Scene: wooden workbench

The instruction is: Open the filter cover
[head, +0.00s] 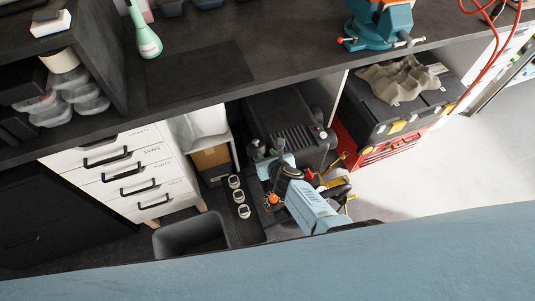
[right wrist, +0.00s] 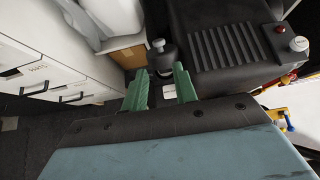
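A black machine (head: 292,122) with a ribbed top stands on the floor under the bench. It also fills the upper right of the right wrist view (right wrist: 235,45), with a red button and a pale knob at its right. No part is marked as the filter cover, so I cannot tell which part it is. A small black cylinder with a grey top (right wrist: 163,53) stands at the machine's left side. My right gripper (right wrist: 163,86) has its green fingers apart, pointing toward this cylinder, with nothing visibly gripped. My left gripper is out of view.
A white drawer cabinet (head: 130,172) stands to the left. A cardboard box (head: 211,157) sits behind, beside the machine. A black toolbox (head: 385,105) on a red case is to the right. The dark benchtop (head: 200,70) overhangs above. A grey bin (head: 190,235) stands in front.

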